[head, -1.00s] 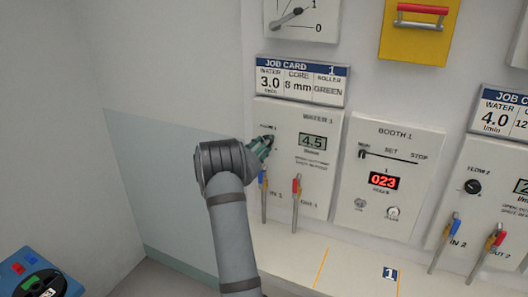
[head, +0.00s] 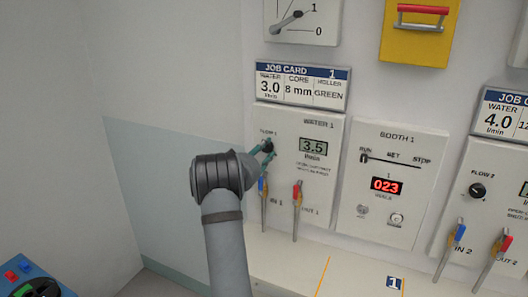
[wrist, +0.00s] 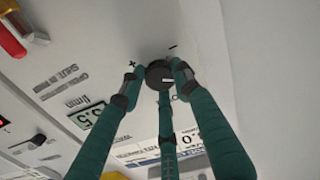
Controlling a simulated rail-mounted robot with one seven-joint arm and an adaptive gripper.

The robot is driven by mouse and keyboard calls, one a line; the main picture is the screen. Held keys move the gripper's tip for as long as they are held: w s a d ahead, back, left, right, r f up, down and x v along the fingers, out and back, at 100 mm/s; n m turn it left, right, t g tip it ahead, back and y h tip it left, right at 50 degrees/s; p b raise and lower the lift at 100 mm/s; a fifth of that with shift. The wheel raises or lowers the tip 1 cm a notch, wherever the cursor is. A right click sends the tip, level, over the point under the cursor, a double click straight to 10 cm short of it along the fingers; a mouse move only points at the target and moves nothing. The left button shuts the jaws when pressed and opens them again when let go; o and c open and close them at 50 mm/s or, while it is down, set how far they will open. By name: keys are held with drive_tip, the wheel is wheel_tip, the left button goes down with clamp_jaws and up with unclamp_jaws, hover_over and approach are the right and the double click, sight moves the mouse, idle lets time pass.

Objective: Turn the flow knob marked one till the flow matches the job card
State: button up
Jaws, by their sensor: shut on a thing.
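The flow knob marked one is a small dark round knob (head: 268,146) at the upper left of the WATER 1 panel (head: 325,190). It also shows in the wrist view (wrist: 158,74), with a pale pointer line and plus and minus marks beside it. My gripper (head: 265,152) is at the knob; in the wrist view its green fingers (wrist: 155,85) are shut around it. The display (head: 313,147) beside the knob reads 3.5 l/min.
Blue-handled (head: 262,187) and red-handled (head: 297,194) valves sit below the knob. The BOOTH 1 panel (head: 390,205) stands to the right, showing 023. A second station with flow knob two (head: 476,191) is further right. A pale wall is at left.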

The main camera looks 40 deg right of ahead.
drive_tip(key=shift+f, duration=0.2)
drive_tip(key=o, duration=1.1)
drive_tip(key=shift+r, duration=0.1)
drive_tip(key=shift+o, duration=0.2)
drive_tip(key=v, duration=1.2)
drive_tip(key=x, duration=1.2)
